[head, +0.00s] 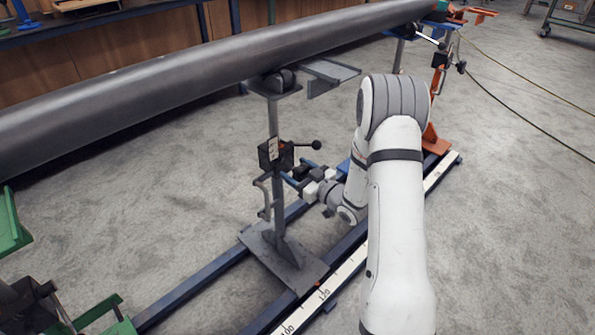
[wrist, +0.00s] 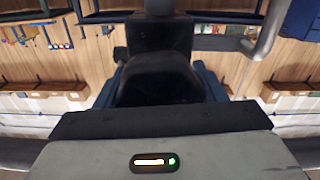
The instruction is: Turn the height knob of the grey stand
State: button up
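The grey stand (head: 279,211) is upright under the long pipe, with a black clamp box (head: 268,154) on its post. A lever with a black ball end (head: 316,145) sticks out to the right of the box. My gripper (head: 296,174) is just right of the post, below the lever, pointing at the stand. Its blue fingers are apart, one on each side of a dark rounded part (wrist: 155,82) in the wrist view. This part looks like the height knob. I cannot tell whether the fingers touch it. The knob is mostly hidden in the head view.
The long dark pipe (head: 190,75) crosses above, resting on the stand's roller head. A crank handle (head: 264,195) is left of the post. The stand's base plate (head: 262,245) sits on blue floor rails beside a white scale (head: 350,262). A green stand (head: 12,228) is at the left edge.

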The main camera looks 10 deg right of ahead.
jog(key=c, duration=0.5)
jog(key=m+p, duration=0.1)
jog(key=m, duration=0.3)
jog(key=shift+m, duration=0.3)
jog(key=shift+w+d+m+p, duration=0.1)
jog(key=shift+m+p, duration=0.8)
jog(key=shift+m, duration=1.1)
jog(key=o, duration=1)
